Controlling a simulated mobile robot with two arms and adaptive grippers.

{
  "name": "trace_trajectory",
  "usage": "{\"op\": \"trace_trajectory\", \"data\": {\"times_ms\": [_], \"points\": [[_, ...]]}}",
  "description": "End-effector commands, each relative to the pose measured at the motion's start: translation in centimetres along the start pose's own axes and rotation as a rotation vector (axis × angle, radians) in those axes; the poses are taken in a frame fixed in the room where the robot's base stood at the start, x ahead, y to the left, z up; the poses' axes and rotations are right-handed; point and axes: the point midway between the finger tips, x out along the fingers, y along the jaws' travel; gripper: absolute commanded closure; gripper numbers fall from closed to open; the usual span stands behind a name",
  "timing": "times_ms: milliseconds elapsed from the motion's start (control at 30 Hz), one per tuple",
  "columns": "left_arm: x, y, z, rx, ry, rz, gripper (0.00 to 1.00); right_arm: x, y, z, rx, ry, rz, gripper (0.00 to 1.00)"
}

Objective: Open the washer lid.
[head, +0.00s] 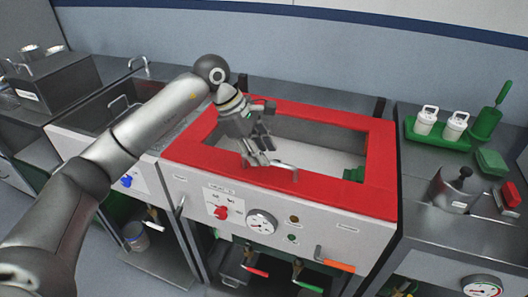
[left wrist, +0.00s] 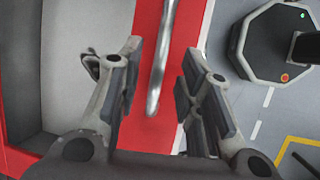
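The washer (head: 330,218) has a white front and a red frame (head: 376,185) lying flat around its top opening. I cannot tell whether a clear pane fills the frame. A metal bar handle (head: 284,166) sits on the frame's front strip. My left gripper (head: 262,148) is over this front strip, close to the handle. In the left wrist view, the handle (left wrist: 160,60) lies between the two spread fingers, with gaps on both sides. The left gripper is open and empty. The right gripper is not in view.
A sink (head: 95,105) is to the left of the washer. At right, a counter (head: 420,185) bears a green tray (head: 437,140) with white containers, a metal pot (head: 455,190) and a red-topped block (head: 511,195). A green item (head: 353,174) shows inside the opening.

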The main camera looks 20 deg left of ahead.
Motion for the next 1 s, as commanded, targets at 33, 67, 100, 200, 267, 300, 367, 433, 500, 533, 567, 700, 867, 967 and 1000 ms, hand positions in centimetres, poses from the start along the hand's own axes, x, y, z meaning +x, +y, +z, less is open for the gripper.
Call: {"op": "trace_trajectory", "data": {"times_ms": [33,67,100,200,267,300,367,433,500,533,567,700,867,967,1000], "points": [[0.6,0.0,0.1,-0.001,-0.001,-0.002,0.66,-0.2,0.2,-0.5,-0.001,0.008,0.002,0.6],[0.9,0.0,0.0,0.0,0.0,-0.001,0.66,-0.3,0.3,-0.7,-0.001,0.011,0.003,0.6],[1.2,0.0,0.0,-0.001,0.0,-0.001,0.66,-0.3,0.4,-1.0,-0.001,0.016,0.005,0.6],[1.8,0.0,0.0,-0.001,-0.001,0.0,0.66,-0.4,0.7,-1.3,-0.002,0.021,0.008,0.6],[2.0,0.0,0.0,-0.001,-0.001,0.0,0.66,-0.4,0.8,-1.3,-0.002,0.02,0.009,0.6],[2.0,0.0,0.0,-0.001,-0.001,0.001,0.66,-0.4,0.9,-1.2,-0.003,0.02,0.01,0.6],[2.0,0.0,0.0,-0.001,-0.001,0.001,0.66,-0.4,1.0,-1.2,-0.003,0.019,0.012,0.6],[2.0,0.0,0.0,-0.001,-0.001,0.001,0.66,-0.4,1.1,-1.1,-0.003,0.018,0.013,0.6],[2.0,0.0,0.0,-0.001,-0.001,0.001,0.68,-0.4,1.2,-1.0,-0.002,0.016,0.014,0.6],[2.0,0.0,0.0,-0.001,-0.001,0.001,0.72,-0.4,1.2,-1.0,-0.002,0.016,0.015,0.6],[2.0,0.0,0.0,-0.001,-0.001,0.001,0.75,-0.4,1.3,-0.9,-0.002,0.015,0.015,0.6],[2.0,0.0,0.0,-0.001,-0.001,0.001,0.93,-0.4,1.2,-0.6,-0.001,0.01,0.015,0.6],[2.0,0.0,0.0,-0.001,-0.001,0.001,1.0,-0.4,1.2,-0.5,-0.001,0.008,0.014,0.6],[1.9,0.0,0.0,-0.001,-0.001,0.001,1.0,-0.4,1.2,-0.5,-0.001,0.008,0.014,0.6],[1.9,0.0,0.0,-0.001,-0.001,0.001,1.0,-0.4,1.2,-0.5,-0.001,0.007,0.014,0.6]]}}
